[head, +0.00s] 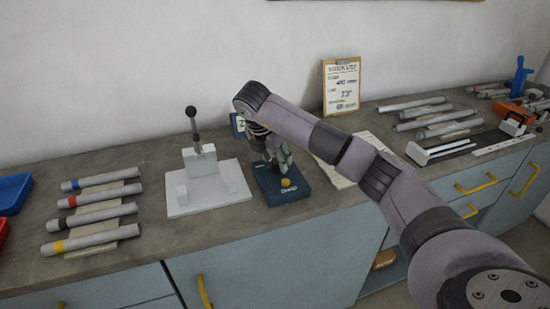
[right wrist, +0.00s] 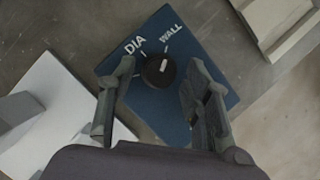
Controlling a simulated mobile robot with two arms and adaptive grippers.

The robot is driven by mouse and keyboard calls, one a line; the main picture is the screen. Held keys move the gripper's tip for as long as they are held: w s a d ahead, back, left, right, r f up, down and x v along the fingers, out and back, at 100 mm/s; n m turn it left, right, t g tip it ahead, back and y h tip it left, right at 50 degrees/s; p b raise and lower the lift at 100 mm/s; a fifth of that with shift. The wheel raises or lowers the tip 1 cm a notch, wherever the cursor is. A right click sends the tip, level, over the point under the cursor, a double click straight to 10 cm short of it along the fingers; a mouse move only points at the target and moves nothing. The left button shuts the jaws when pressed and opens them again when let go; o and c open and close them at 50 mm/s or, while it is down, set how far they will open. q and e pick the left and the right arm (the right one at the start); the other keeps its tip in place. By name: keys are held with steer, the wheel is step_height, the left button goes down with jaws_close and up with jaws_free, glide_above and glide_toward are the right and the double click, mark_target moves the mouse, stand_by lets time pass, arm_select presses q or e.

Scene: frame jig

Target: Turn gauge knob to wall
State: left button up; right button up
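The gauge has a dark blue base (head: 283,196) and stands on the bench right of the white jig. In the right wrist view its base (right wrist: 165,115) shows the labels DIA and WALL and a round black knob (right wrist: 156,72) with a white mark. The mark points up the picture and slightly right, roughly toward the WALL side. My right gripper (head: 278,160) is above the gauge. In the right wrist view its two fingers (right wrist: 160,85) are apart on either side of the knob, with gaps showing. In the head view the gripper hides the knob. My left gripper is not in view.
The white jig (head: 228,182) with an upright black-knobbed lever is close on the left. Several banded tubes (head: 95,222) lie farther left. A paper sheet (head: 345,175) lies right of the gauge. A clipboard (head: 341,86) leans on the wall. More tubes (head: 440,120) lie at the right.

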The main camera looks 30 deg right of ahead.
steer(key=shift+r, duration=0.15)
steer(key=v, duration=1.1)
steer(key=shift+a+r, duration=0.2)
steer(key=shift+r, duration=0.15)
steer(key=shift+s+f, duration=0.1)
